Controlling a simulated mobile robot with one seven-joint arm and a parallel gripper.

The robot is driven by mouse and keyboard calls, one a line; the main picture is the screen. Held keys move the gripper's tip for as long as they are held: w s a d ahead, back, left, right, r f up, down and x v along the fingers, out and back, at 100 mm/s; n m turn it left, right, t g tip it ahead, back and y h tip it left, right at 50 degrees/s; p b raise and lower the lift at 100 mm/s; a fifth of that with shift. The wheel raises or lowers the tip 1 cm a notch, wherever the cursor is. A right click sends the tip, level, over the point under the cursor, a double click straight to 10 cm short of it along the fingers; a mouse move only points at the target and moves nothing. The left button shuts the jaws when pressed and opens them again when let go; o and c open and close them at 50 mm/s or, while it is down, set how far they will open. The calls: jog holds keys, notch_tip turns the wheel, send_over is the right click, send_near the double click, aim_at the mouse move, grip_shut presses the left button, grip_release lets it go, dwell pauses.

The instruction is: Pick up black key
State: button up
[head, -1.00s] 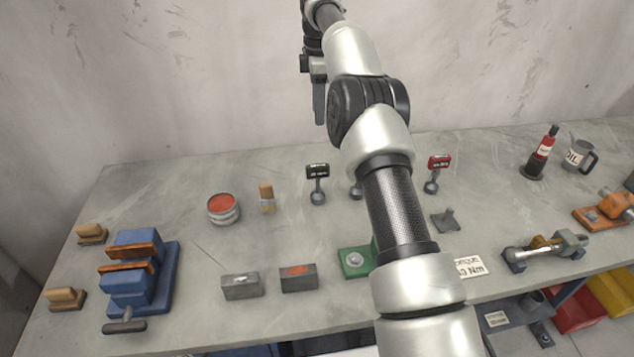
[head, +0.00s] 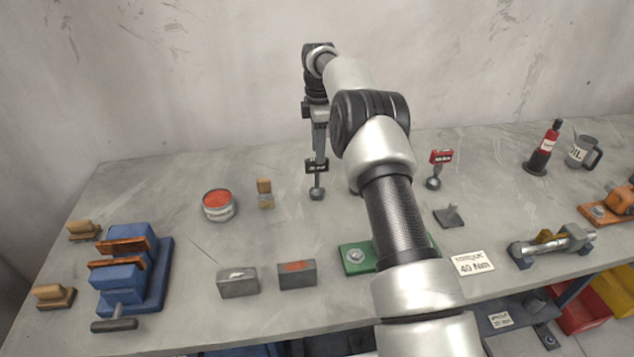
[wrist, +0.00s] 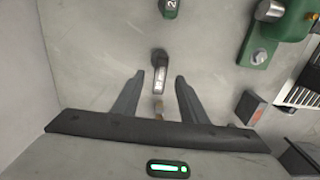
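The black key (head: 317,168) stands on the bench with a black lettered tag on top and a round grey base. In the wrist view a dark piece with a pale label, which looks like this key (wrist: 160,74), lies in line with the gap between the fingertips. My gripper (head: 319,150) points down at the key's tag, with its fingers just behind or above it. The wrist view shows my gripper (wrist: 160,80) open, one finger on each side of the gap. I cannot tell whether the fingers touch the key.
A red-tagged key (head: 440,158) stands to the right, and my arm hides the bench between. A brush (head: 265,193) and a red-topped tin (head: 219,204) stand left. Two grey blocks (head: 237,284) (head: 297,275) and a green base (head: 357,258) lie nearer. A wall stands behind.

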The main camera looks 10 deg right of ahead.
send_over(317, 178)
jog(key=f, duration=0.5)
jog(key=shift+w, duration=0.4)
grip_shut()
